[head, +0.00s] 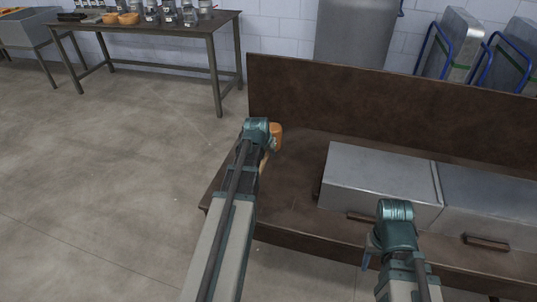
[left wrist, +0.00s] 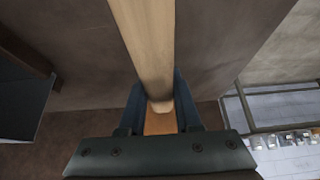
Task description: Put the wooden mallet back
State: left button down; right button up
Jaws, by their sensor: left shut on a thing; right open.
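The wooden mallet (head: 277,137) shows its orange-brown head just beyond the wrist of my left arm, over the left end of the brown bench. In the left wrist view its pale handle (left wrist: 147,40) runs between the fingers and up out of the picture. My left gripper (left wrist: 160,105) is shut on the mallet; in the head view my left gripper (head: 266,158) is mostly hidden by its own arm. My right gripper (head: 369,256) is open and empty, in front of the metal ducts, partly hidden by its wrist.
The brown bench (head: 285,205) has a tall back board (head: 350,100). A side table (head: 150,50) with jars and orange bowls stands back left. The floor at left is clear.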

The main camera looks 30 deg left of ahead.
pick_arm(q)
jog(key=shift+w+a+f, duration=0.1)
jog(key=shift+w+a, duration=0.3)
jog(key=shift+w, duration=0.25)
jog(key=shift+w+a+f, duration=0.1)
jog(key=shift+w+a, duration=0.25)
jog(key=shift+w, duration=0.25)
notch_tip(320, 180, down, 3)
jog(key=b, duration=0.3)
jog(key=shift+s, duration=0.15)
jog(key=shift+d+f+b, duration=0.1)
jog(key=shift+f+b, duration=0.1)
jog(key=shift+b, duration=0.2)
jog(key=shift+f, duration=0.1)
jog(key=c, duration=0.6)
grip_release()
